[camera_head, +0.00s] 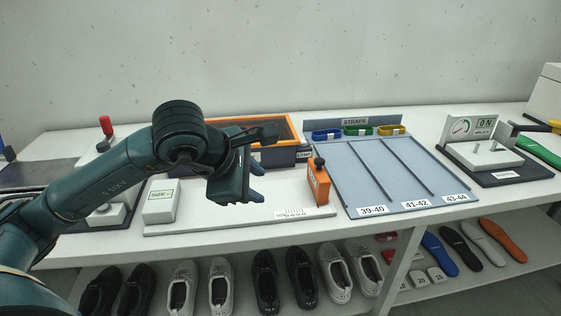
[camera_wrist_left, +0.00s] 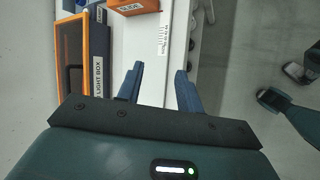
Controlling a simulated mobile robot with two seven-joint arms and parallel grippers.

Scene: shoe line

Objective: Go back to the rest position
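My left gripper (camera_head: 256,183) is over the white measuring board (camera_head: 240,220) near the middle of the bench, with its arm coming in from the left. The left wrist view shows its two blue fingers (camera_wrist_left: 158,88) apart with nothing between them. The white bench top lies below them. My right gripper is not in the head view; a dark green part of my own body shows at the right edge of the left wrist view.
An orange-framed light box (camera_head: 285,128) stands behind the gripper. An orange block marked slide (camera_head: 319,184) stands right of it. The blue straps tray (camera_head: 395,168) and a gauge unit (camera_head: 490,150) are farther right. A red-knobbed lever (camera_head: 106,126) is left. Shoes (camera_head: 270,275) fill the shelf below.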

